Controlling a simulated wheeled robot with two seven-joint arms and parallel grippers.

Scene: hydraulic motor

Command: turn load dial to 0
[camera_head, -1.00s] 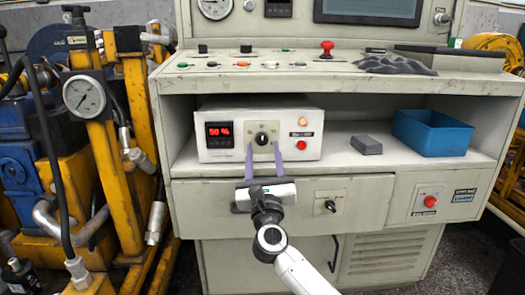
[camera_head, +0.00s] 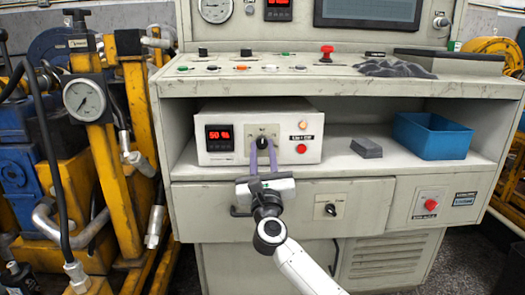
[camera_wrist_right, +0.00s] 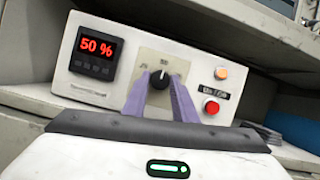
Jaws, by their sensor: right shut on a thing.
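The load dial (camera_wrist_right: 159,79) is a black knob on the front of a white control box (camera_head: 275,157). A red display (camera_head: 219,137) on the box reads 50 %. My right gripper (camera_head: 263,147) reaches the box from the front, and its two purple fingers are closed on the dial from either side. In the right wrist view the fingers (camera_wrist_right: 159,86) flank the dial, whose pointer is near upright. The dial is partly hidden by the fingers in the head view. My left gripper does not show.
The box stands on a shelf of a grey console (camera_head: 340,185). A red button (camera_head: 301,149) and an orange lamp (camera_head: 303,125) are right of the dial. Grey pads (camera_head: 367,148) and a blue bin (camera_head: 433,135) lie further right. Yellow machinery and a gauge (camera_head: 84,99) stand at left.

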